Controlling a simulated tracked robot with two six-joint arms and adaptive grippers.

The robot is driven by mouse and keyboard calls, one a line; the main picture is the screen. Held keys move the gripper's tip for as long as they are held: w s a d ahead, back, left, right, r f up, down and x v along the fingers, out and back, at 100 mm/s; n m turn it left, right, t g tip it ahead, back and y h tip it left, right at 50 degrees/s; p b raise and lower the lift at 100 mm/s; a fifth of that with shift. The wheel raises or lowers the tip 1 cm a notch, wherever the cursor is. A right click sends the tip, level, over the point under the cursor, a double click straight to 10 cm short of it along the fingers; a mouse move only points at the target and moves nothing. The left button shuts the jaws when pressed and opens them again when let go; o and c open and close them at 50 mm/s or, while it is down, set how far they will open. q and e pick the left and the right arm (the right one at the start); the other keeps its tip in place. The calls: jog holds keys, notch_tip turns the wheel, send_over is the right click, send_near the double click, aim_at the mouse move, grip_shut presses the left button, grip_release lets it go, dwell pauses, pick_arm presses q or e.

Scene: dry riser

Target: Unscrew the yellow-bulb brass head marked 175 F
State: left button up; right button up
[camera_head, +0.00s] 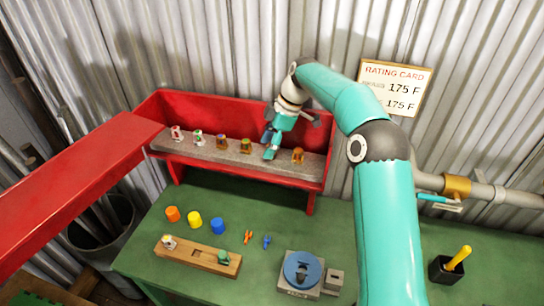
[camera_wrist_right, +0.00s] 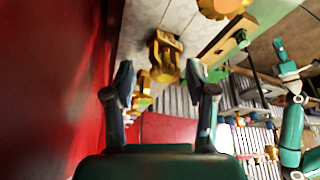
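Several small sprinkler heads stand in a row on the grey shelf (camera_head: 225,157) of the red cabinet. A brass head (camera_head: 297,156) stands right of my right gripper (camera_head: 269,150), and others (camera_head: 221,143) (camera_head: 246,146) stand left of it. In the right wrist view my right gripper (camera_wrist_right: 159,82) is open and empty. A brass head (camera_wrist_right: 166,56) shows beyond its fingers, apart from them. Bulb colours and markings on the brass heads are too small to tell. A teal arm at the right of that view seems to be my left; its gripper (camera_wrist_right: 281,47) is too small to judge.
The cabinet's red back wall (camera_wrist_right: 60,90) is close beside my right gripper. A rating card (camera_head: 396,88) hangs on the corrugated wall. The green bench (camera_head: 170,280) holds coloured caps (camera_head: 194,219), a wooden block (camera_head: 175,252), a round blue fixture (camera_head: 302,269) and a black cup (camera_head: 446,270).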

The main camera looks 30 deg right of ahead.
jog(key=shift+w+f+m+b, duration=0.2)
jog(key=shift+f+m+b, duration=0.2)
jog(key=shift+m, duration=0.2)
jog(key=shift+s+a+r+m+t, duration=0.2)
jog(key=shift+s+r+m+t, duration=0.1)
jog(key=shift+m, duration=0.2)
jog(key=m+b, duration=0.1)
jog(key=m+h+b, duration=0.1)
jog(key=shift+w+d+f+m+t+b, duration=0.15)
jog(key=shift+f+m+t+b, duration=0.15)
jog(key=shift+f+t, duration=0.1)
jog(key=shift+r+m+b, duration=0.1)
jog(key=shift+m+b, duration=0.2)
jog(key=shift+m, duration=0.3)
jog(key=shift+r+m+t+h, duration=0.15)
jog(key=shift+m+t+h, duration=0.2)
jog(key=shift+m, duration=0.45)
jog(key=m+h+b, duration=0.1)
jog(key=m, duration=0.1)
jog(key=shift+d+m, duration=0.15)
jog(key=shift+m, duration=0.25)
jog(key=m, duration=0.1)
jog(key=m+h, duration=0.1)
jog(key=m, duration=0.1)
jog(key=shift+d+h+b, duration=0.2)
jog(key=shift+h+b, duration=0.05)
jog(key=shift+b, duration=0.05)
pick_arm(q)
notch_tip(320, 180, down, 6)
jog(key=shift+f, duration=0.25)
